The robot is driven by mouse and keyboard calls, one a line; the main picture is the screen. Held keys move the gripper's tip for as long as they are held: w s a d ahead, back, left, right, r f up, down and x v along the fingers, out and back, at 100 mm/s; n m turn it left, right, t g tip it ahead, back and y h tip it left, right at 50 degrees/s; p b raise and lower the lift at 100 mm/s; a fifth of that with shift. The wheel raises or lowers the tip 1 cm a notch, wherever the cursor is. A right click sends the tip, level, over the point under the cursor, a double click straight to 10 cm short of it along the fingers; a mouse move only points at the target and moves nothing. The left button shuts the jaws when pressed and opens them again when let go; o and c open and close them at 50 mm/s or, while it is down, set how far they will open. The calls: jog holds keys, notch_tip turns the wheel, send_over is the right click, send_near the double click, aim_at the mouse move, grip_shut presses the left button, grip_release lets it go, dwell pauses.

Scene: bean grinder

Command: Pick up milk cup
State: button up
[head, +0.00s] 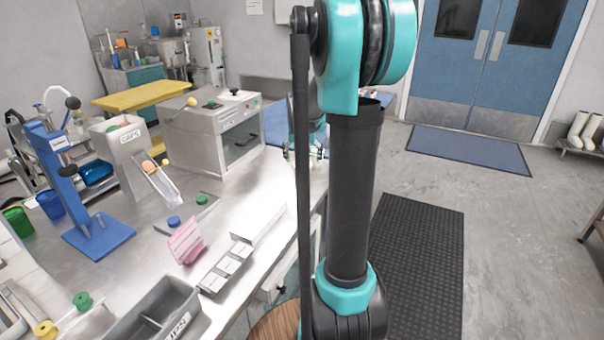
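I cannot make out a milk cup for certain in the head view. A blue cup (48,204) and a green cup (17,220) stand at the far left of the metal table. My arm rises through the middle of the view and hides part of the table's right end. What looks like my gripper (318,153) shows small behind the arm, near the right end of the table. It is partly hidden, and I cannot tell its finger opening or whether it touches anything.
The metal table (235,215) holds a box-shaped machine (212,130), a caps dispenser (122,137), a blue stand (97,232), a pink object (185,241), a grey divided bin (160,305) and a row of small boxes (227,267). Floor is open around the black mat (420,250).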

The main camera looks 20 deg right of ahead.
aim_at(302, 164)
jog(key=shift+x, duration=2.55)
jog(key=shift+w+a, duration=0.15)
jog(key=shift+a, duration=0.05)
jog(key=shift+c, duration=0.4)
jog(key=c, duration=1.3)
